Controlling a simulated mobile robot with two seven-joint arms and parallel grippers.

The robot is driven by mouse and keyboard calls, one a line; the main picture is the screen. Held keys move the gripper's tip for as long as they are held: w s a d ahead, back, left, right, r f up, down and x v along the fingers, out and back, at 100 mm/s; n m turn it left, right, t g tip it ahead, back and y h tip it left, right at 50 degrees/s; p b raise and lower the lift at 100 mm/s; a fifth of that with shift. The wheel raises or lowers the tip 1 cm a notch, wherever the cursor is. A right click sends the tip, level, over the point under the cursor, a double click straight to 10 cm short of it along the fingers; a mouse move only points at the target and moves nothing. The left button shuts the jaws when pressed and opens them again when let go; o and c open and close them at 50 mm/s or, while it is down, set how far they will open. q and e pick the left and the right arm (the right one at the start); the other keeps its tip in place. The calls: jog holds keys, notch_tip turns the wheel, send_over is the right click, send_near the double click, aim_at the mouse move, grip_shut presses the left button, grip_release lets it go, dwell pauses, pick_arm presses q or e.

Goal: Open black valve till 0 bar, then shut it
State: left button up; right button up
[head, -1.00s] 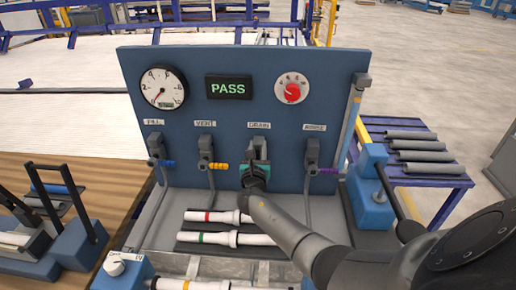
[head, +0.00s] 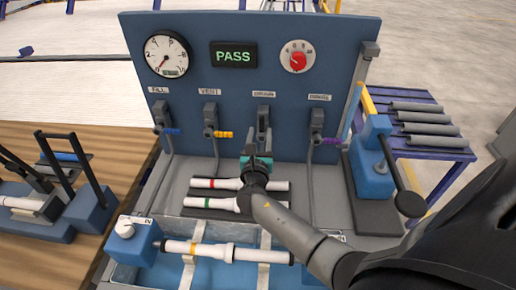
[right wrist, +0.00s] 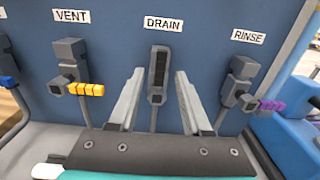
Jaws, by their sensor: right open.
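The black valve is the drain valve (head: 264,118) on the blue panel, under the DRAIN label. In the right wrist view its black handle (right wrist: 159,72) stands upright, in line with the pipe below. My right gripper (head: 257,148) is open and empty in front of and below the valve. In the right wrist view its two fingers (right wrist: 155,95) stand left and right of the handle, apart from it. The round pressure gauge (head: 167,54) has its red needle pointing down and left, near the low end of the scale. The left gripper is not in view.
A display (head: 233,55) reads PASS. The vent valve (head: 211,119) and rinse valve (head: 317,124) flank the drain valve. White pipes (head: 235,184) lie below the panel, and another pipe (head: 225,251) lies over a water tank. A blue lever device (head: 374,160) stands at the right.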

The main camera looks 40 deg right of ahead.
jog(key=v, duration=0.6)
jog(key=shift+s+a, duration=0.15)
jog(key=shift+s, duration=0.05)
